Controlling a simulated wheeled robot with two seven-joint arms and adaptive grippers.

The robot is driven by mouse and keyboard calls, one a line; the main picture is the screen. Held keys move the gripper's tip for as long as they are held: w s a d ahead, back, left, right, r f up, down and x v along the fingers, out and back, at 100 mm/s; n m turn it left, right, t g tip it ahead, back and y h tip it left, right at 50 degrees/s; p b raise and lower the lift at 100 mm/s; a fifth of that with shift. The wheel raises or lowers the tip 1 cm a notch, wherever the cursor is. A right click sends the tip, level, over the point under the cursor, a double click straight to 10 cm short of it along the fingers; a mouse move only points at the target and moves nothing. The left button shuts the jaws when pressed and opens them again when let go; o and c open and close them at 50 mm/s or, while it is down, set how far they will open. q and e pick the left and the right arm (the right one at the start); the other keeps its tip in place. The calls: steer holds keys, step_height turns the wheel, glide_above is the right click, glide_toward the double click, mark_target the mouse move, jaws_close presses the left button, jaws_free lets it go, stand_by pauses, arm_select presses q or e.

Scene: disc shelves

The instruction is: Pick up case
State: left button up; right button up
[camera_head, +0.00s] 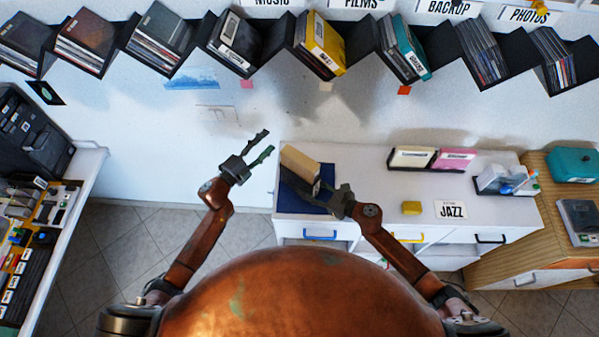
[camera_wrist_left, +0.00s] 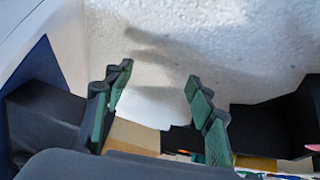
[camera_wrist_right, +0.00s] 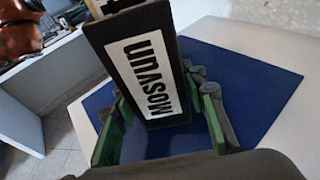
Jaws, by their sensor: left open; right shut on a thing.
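The case (camera_head: 300,162) has a tan face in the head view and is tilted above the blue mat (camera_head: 306,205). In the right wrist view the case (camera_wrist_right: 145,65) shows a black side with a white label in large black letters. My right gripper (camera_head: 318,190) is shut on it, one finger on each side. Whether its lower edge touches the mat (camera_wrist_right: 255,95) is unclear. My left gripper (camera_head: 268,143) is open and empty, left of the case, over the gap by the white counter. Its spread fingers show in the left wrist view (camera_wrist_left: 158,92).
The white counter (camera_head: 350,215) also bears pink and cream cases (camera_head: 455,158), a yellow block (camera_head: 411,208) and a JAZZ card (camera_head: 451,209). A black zigzag shelf (camera_head: 281,62) with several cases hangs along the wall. A cluttered desk (camera_head: 75,200) stands at left.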

arm_select(q)
steer(key=s+d+r+m+g+h, duration=0.4)
steer(key=d+r+m+g, duration=0.1)
steer(key=d+r+m, duration=0.4)
steer(key=s+d+r+m+g+h, duration=0.45)
steer(key=d+r+m, duration=0.25)
steer(key=d+r, duration=0.3)
steer(key=s+d+m+g+y, duration=0.2)
steer(key=s+d+m+g, duration=0.45)
steer(key=d, duration=0.25)
steer(key=s+d+f+m+g+y, duration=0.35)
steer(key=s+m+y, duration=0.2)
steer(key=m, duration=0.25)
steer(key=m+t+y, duration=0.7)
steer(key=m+y, duration=0.1)
steer(key=y, duration=0.7)
glide_toward(301, 158)
steer(key=shift+s+d+n, duration=0.25)
steer(key=shift+s+d, duration=0.1)
steer(key=shift+s, duration=0.4)
steer(key=shift+w+a, duration=0.2)
steer(key=shift+a, duration=0.05)
steer(key=x, duration=0.6)
steer(key=shift+w+a, duration=0.1)
steer(key=shift+w+x, duration=0.2)
steer(key=shift+x, duration=1.15)
steer(key=shift+w+x, duration=0.15)
steer(key=shift+x, duration=1.2)
